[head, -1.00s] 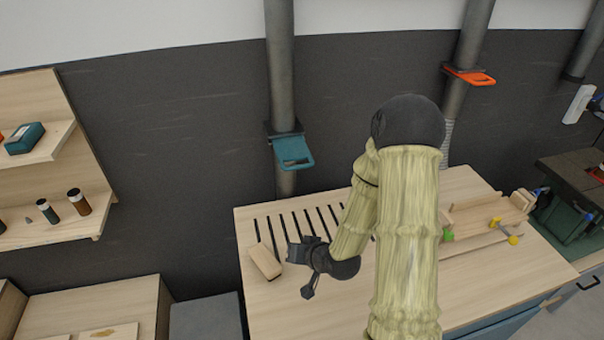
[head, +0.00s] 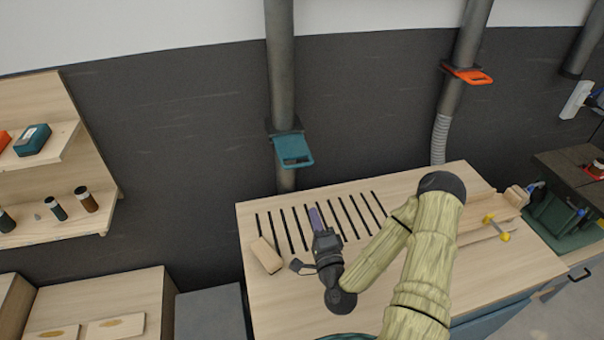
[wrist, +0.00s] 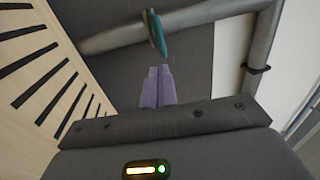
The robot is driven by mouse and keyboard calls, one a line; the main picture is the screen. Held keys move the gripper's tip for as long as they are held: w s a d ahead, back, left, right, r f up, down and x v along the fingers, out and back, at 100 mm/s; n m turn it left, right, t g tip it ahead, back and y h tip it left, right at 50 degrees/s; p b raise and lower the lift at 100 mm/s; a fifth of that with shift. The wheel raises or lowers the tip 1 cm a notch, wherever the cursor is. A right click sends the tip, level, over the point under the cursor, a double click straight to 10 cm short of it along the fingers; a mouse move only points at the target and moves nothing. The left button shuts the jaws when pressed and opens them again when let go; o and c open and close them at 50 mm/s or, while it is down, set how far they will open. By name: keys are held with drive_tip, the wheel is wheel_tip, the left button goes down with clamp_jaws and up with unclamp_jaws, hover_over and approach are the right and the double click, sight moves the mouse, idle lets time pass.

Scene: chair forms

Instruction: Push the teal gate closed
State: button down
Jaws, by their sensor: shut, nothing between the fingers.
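The teal gate (head: 293,150) is a flat plate with a slotted handle that sticks out from a vertical grey pipe on the back wall. In the wrist view the teal gate (wrist: 157,34) shows nearly edge-on, ahead of the fingertips and apart from them. My gripper (head: 316,217) is over the slotted part of the workbench, below the gate and a little to its right in the head view. Its purple fingers (wrist: 158,75) are together and empty, pointing towards the gate's pipe. Nothing of the gate's front part is hidden in the head view.
The slotted wooden workbench (head: 262,313) lies under my arm. A wooden block (head: 266,255) rests on it, left of my gripper. An orange gate (head: 470,75) sits on another pipe at the right. Shelves (head: 60,235) stand at the left. The space below the teal gate looks clear.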

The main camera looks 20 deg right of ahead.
idle(0.4)
drive_tip(key=w+b, duration=0.4)
drive_tip(key=b, duration=0.2)
drive_tip(key=shift+w+d+r, duration=0.15)
drive_tip(key=b, duration=0.2)
drive_tip(key=shift+w+b, duration=0.2)
drive_tip(key=shift+b, duration=0.1)
drive_tip(key=shift+w+r+b, duration=0.1)
drive_tip(key=shift+r+b, duration=0.05)
drive_tip(key=shift+b, duration=1.05)
drive_tip(key=w+r+p, duration=0.1)
drive_tip(key=w+r, duration=0.1)
drive_tip(key=w, duration=0.6)
drive_tip(key=shift+w+a+p, duration=0.2)
drive_tip(key=shift+w+p, duration=0.1)
drive_tip(key=shift+p, duration=0.05)
